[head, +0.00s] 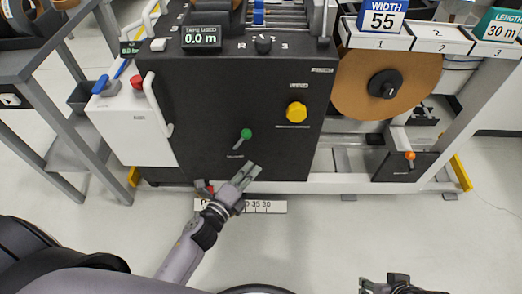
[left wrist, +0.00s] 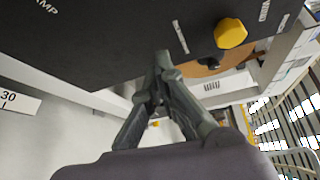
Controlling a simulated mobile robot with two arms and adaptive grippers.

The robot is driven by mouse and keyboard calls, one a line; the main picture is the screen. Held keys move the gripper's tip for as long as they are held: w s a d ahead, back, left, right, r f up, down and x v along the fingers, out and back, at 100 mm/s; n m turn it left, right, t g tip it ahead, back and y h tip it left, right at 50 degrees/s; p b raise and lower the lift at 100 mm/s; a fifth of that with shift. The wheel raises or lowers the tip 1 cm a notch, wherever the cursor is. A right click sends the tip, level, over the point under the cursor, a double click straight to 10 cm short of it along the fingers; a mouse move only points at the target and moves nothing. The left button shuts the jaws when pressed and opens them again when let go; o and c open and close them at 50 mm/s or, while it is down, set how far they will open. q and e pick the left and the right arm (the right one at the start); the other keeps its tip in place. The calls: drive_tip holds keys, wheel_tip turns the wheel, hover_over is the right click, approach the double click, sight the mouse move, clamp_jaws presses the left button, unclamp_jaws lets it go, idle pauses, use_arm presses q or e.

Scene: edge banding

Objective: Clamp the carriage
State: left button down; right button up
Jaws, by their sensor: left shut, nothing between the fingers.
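A lever with a green knob (head: 246,134) sticks out of the lower front of the black machine panel (head: 205,110), above a small label. In the left wrist view, the letters "AMP" show on the panel at the upper left; the green knob is not in that view. My left gripper (head: 250,173) is below and slightly right of the green knob, apart from it, in front of the panel's lower edge. Its fingertips (left wrist: 163,60) meet in the left wrist view, with nothing between them. My right gripper (head: 395,287) is partly cut off at the bottom edge. The carriage cannot be made out.
A yellow knob (head: 296,112) sits higher right on the panel; it also shows in the left wrist view (left wrist: 231,33). An orange-knobbed lever (head: 410,156) is farther right, below a brown roll (head: 355,85). A numbered white scale (head: 265,207) lies low in front. The floor before the machine is clear.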

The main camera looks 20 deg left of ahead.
sight(240, 142)
use_arm(q)
drive_tip(key=shift+r, duration=0.1)
drive_tip(key=shift+w, duration=0.15)
drive_tip(key=w+a, duration=0.1)
drive_tip(key=w, duration=0.8)
drive_tip(key=shift+a, duration=0.25)
drive_tip(key=shift+a+b, duration=0.2)
drive_tip(key=shift+b, duration=0.35)
